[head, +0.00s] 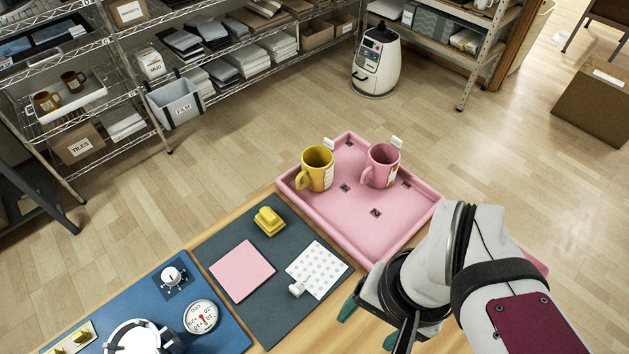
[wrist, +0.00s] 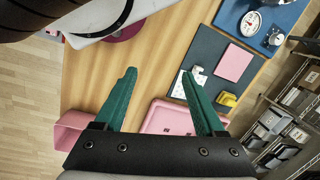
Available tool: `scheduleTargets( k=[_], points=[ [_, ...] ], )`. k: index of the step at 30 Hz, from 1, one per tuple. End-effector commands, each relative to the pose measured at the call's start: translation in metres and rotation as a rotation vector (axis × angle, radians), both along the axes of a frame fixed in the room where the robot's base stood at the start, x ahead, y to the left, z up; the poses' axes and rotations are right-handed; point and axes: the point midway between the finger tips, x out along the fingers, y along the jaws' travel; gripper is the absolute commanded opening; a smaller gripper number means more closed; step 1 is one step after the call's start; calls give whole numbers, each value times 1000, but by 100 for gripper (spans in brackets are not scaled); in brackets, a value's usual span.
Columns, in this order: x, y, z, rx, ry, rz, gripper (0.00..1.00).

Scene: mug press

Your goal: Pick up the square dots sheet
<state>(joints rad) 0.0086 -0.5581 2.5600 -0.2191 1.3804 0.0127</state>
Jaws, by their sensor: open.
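The square dots sheet (head: 317,269) is white with grey dots and lies flat on the dark mat (head: 222,241), at the mat's right side. A small white tab or clip (head: 297,288) sits at its near left edge. In the wrist view the sheet (wrist: 180,86) shows between my fingers' line of sight, partly covered by a green finger. My gripper (wrist: 160,88) has green fingers spread apart with nothing between them. In the head view it (head: 368,325) is right of the sheet, near the table's front, and apart from it.
A pink square sheet (head: 241,271) and a yellow block-like item (head: 269,221) share the mat. A pink tray (head: 345,221) behind holds a yellow mug (head: 317,169) and a pink mug (head: 381,166). A blue board with a dial (head: 201,317) is at left.

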Motion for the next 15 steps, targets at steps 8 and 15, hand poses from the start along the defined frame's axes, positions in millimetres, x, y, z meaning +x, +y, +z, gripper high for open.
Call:
scheduleTargets(
  k=[8,15],
  points=[
    [1,0,0,-2,1,-2,68],
    [88,57,-23,-124,27,-115,68]
  ],
)
